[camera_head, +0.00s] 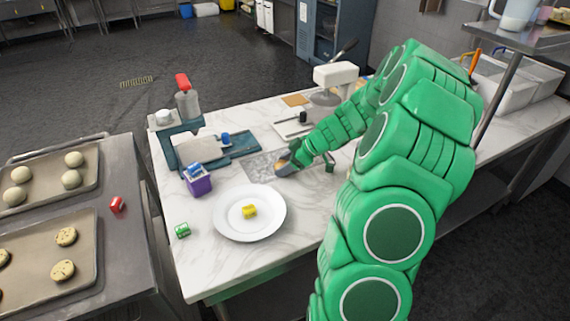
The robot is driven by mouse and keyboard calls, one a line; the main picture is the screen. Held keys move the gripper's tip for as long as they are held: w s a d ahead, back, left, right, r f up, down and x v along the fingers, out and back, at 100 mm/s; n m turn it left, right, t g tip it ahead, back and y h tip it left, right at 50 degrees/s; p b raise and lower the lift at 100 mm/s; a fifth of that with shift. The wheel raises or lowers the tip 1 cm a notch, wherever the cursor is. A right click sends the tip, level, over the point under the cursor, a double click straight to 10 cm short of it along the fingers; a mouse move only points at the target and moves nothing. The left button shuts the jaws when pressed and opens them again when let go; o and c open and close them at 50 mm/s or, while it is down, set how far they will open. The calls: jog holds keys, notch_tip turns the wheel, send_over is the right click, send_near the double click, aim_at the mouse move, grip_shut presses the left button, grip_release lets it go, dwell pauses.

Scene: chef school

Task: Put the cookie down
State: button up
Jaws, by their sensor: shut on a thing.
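My gripper (286,165) is at the end of the green arm, low over the middle of the marble-topped table. It is shut on a small tan thing, apparently the cookie (281,163), which is mostly hidden by the fingers. I cannot tell whether the cookie touches the grey mat (258,166) beneath. Nearer the camera, to the left of my gripper, a white plate (268,225) holds a small yellow can-like object (249,211).
A purple box (199,186), a green can (182,230) and a blue-grey slicer-like machine (178,147) stand on the table's left side. A stand mixer (335,75) is behind. On the left counter, trays hold dough balls (71,179) and chip cookies (63,270).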

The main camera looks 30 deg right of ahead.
jog(key=shift+f, duration=0.1)
jog(key=o, duration=1)
jog(key=shift+o, duration=0.2)
